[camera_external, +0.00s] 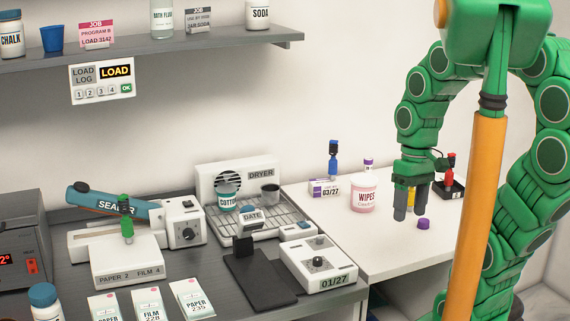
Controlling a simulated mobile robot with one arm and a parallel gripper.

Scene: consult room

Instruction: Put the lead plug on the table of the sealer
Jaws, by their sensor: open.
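The sealer (118,205) is at the left, with a blue-grey arm raised at a slant over a white table (130,262) marked PAPER 2 FILM 4. A small green-topped piece (126,222) stands on or in front of the sealer. My gripper (409,203) points down over the white counter at the right, fingers apart. A small yellow piece (411,196) shows between or behind the fingers; I cannot tell whether it touches them. I cannot tell which piece is the lead plug. Similar pieces are a blue one (333,150) by the 03/27 box and a red one (450,166) at a black box.
A pink WIPES tub (364,195) stands left of my gripper, and a purple cap (423,224) lies near it. A dryer (255,212) with a rack, a dark stand (257,280) and a white 01/27 device (318,265) stand between counter and sealer. A shelf (150,50) hangs above.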

